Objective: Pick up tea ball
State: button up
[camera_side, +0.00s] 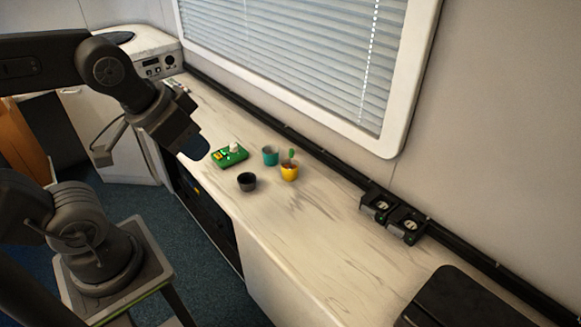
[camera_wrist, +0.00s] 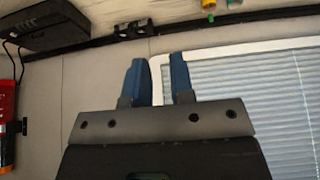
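A green flat box (camera_side: 229,155) lies on the counter with small items on it. A small whitish, rounded item (camera_side: 234,147) sits on its back edge; I cannot tell for sure whether it is the tea ball. My gripper (camera_side: 194,147) is above the counter's front edge, left of the green box and apart from it. In the wrist view its two blue fingers (camera_wrist: 157,60) are spread with nothing between them. That view faces the wall and window, and the green box is not identifiable in it.
A dark cup (camera_side: 247,182), a teal cup (camera_side: 270,156) and a yellow cup (camera_side: 289,172) with a green sprig stand right of the box. Black sockets (camera_side: 392,216) sit at the back. A black case (camera_side: 455,300) is at the right end. The counter (camera_side: 310,225) between is clear.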

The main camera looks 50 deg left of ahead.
jog(key=o, duration=0.4)
jog(key=w+a+f+n+t+y, duration=0.1)
jog(key=w+f+n+t, duration=0.2)
jog(key=w+n, duration=1)
jog(key=w+a+f+n+t, duration=0.1)
jog(key=w+f+n+t, duration=0.2)
jog(key=w+n, duration=0.9)
jog(key=n+t+y, duration=0.1)
jog(key=n+y, duration=0.7)
jog(key=n, duration=0.5)
send_over(291, 153)
jog(key=d, duration=0.6)
notch_tip(291, 153, down, 17)
jog(key=s+a+f+n+y, duration=0.1)
jog(key=f+n, duration=0.1)
jog(key=a+f+n+y, duration=0.1)
jog(key=f+n, duration=0.1)
jog(key=s+a+f+n+y, duration=0.1)
jog(key=f+n, duration=0.1)
jog(key=f, duration=0.1)
jog(key=shift+s+f+y, duration=0.1)
jog(key=shift+s+y, duration=0.25)
jog(key=shift+y, duration=0.05)
jog(key=shift+x, duration=2.45)
